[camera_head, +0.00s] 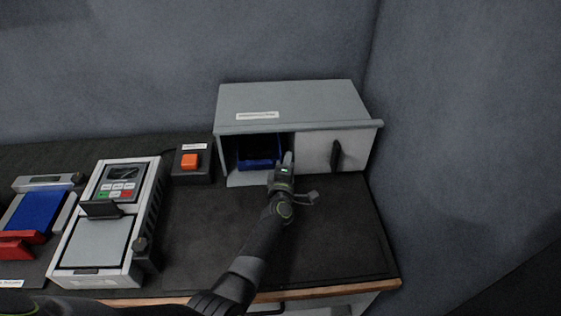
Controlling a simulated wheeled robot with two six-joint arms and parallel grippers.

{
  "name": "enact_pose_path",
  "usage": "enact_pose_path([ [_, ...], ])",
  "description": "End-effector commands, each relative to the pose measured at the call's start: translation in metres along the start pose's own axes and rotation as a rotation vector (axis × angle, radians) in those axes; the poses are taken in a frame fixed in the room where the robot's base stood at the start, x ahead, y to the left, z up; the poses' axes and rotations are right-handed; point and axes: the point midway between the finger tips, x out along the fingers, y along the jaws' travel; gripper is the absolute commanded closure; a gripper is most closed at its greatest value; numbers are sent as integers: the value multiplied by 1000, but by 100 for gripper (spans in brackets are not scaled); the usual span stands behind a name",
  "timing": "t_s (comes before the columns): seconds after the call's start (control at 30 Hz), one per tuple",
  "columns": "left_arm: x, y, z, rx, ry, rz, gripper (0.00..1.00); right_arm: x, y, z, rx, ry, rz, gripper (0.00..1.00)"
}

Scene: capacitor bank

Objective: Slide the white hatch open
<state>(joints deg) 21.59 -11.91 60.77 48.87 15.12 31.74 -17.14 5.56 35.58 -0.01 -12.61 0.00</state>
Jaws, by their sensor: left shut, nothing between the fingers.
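The white hatch (318,151) is a flat sliding panel with a black handle (336,155). It covers the right part of the front of a grey cabinet (290,97) at the back of the bench. The left part of the cabinet front is open, and a blue bin (258,160) shows inside. My left gripper (287,160) is shut and empty at the left edge of the hatch, by the opening. I cannot tell whether its fingertips touch the hatch edge. The handle is clear of the gripper, to its right. My right gripper is not in view.
An orange button (190,160) on a dark box stands left of the cabinet. A grey device with a keypad (117,185) and a blue-and-red fixture (36,212) are further left. The dark bench top (340,230) is clear at the front right. Grey walls stand behind and right.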

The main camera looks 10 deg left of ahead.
Motion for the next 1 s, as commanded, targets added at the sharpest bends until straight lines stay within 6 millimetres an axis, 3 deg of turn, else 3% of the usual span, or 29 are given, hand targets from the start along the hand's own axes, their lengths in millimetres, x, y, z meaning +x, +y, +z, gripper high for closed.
enact_pose_path([
  [0.3, 0, 0, 1, 0, 0, 0, 100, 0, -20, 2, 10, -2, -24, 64],
  [0.67, 0, 0, -2, 0, 1, -1, 100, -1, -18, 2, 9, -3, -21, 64],
  [1.0, -12, 0, -46, 1, 3, 0, 100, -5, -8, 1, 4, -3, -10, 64],
])
